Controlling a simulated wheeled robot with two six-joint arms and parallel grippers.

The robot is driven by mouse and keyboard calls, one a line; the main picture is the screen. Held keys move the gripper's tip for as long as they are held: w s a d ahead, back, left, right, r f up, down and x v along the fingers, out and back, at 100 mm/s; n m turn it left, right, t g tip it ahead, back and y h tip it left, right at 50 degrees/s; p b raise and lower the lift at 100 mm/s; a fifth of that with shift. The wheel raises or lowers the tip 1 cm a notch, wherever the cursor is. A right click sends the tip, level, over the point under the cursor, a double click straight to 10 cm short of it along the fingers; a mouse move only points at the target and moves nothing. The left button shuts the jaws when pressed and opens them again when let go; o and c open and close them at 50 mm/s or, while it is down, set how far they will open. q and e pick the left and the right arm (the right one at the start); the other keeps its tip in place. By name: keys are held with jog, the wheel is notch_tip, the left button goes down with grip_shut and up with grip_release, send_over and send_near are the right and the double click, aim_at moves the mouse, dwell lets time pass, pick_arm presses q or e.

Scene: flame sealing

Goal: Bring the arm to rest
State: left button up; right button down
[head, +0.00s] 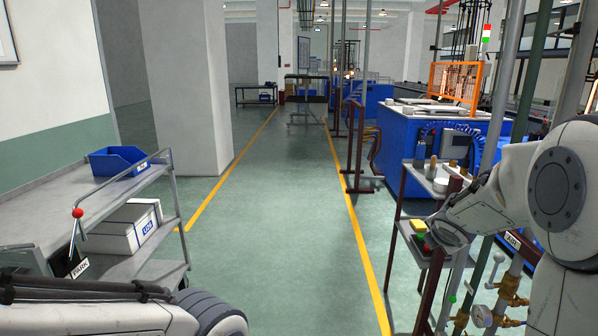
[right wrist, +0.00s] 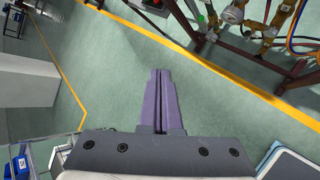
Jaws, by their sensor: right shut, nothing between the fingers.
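My right arm (head: 555,190) comes in from the right edge of the head view, bent, with its forearm reaching toward the rack. The fingers of my right gripper do not show clearly there. In the right wrist view my right gripper (right wrist: 161,74) has its two purple fingers pressed together with nothing between them, over open green floor. It touches nothing that I can see. Part of my left arm lies across the bottom left of the head view, and its gripper is out of frame.
A grey cart (head: 50,225) at left carries a blue bin (head: 118,161) and a white box (head: 122,228). A dark red rack (head: 399,215) and pipes with brass valves (head: 513,290) stand close to my right arm. The aisle floor (head: 275,240) between yellow lines is clear.

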jog(key=s+a+m+g+y+p, duration=0.1)
jog(key=s+a+m, duration=0.2)
jog(key=s+a, duration=0.35)
jog(key=s+a+m+g+y+p, duration=0.1)
jog(key=s+a+m, duration=0.2)
jog(key=a, duration=0.6)
jog(key=s+a+m+g+y+p, duration=0.1)
jog(key=s+a+m+g, duration=0.1)
jog(key=s+a, duration=0.4)
jog(key=s+a+m+g+y, duration=0.1)
jog(key=s+a+m+g, duration=0.1)
jog(key=s+a, duration=0.3)
jog(key=s+a+f+m+g+y+p, duration=0.1)
jog(key=s+a, duration=0.4)
jog(key=s, duration=0.7)
jog(key=shift+s+m+g+p, duration=0.35)
jog(key=shift+m+g, duration=0.45)
jog(key=shift+m, duration=0.4)
